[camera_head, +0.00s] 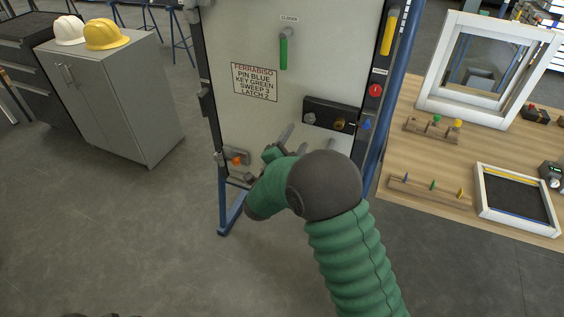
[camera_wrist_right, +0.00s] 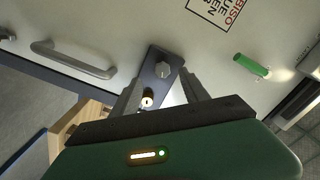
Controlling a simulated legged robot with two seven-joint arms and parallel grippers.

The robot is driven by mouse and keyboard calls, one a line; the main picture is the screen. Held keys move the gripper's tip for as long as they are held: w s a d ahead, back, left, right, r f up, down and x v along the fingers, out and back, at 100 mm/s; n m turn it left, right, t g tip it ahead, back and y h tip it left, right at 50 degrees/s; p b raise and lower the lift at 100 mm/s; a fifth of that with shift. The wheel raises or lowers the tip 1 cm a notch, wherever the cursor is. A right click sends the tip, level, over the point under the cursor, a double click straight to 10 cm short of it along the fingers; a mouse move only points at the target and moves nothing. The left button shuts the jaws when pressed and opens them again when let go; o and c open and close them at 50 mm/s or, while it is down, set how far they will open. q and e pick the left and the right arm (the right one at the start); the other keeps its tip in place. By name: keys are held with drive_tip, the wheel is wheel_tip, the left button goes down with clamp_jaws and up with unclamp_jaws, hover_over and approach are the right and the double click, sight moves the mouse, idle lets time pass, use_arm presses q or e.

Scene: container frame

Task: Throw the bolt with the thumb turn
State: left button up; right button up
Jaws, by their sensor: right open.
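The dark lock plate (camera_head: 335,116) is on the pale door panel (camera_head: 240,40). It carries a grey thumb turn (camera_head: 309,118) on its left and a brass cylinder (camera_head: 340,124) on its right. My right gripper (camera_head: 279,146) is open and empty, left of and below the plate in the head view. In the right wrist view the thumb turn (camera_wrist_right: 163,70) and brass cylinder (camera_wrist_right: 147,102) show between the open fingers (camera_wrist_right: 163,85). The fingers look apart from the thumb turn; the exact gap cannot be told.
A green handle (camera_head: 283,52) and a printed label (camera_head: 255,82) are above on the panel. An orange-marked latch (camera_head: 236,158) is lower left. A wooden table (camera_head: 420,160) with frames stands right; a grey cabinet (camera_head: 112,95) with helmets stands left. A grey pull handle (camera_wrist_right: 72,58) shows in the wrist view.

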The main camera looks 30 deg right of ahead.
use_arm(q)
drive_tip(key=shift+d+f, duration=0.1)
drive_tip(key=shift+d, duration=0.05)
use_arm(e)
drive_tip(key=v, duration=0.9)
drive_tip(key=shift+s+a, duration=0.15)
drive_tip(key=shift+s, duration=0.05)
use_arm(q)
drive_tip(key=shift+f, duration=0.1)
drive_tip(key=shift+s, duration=0.1)
use_arm(e)
drive_tip(key=shift+f, duration=0.1)
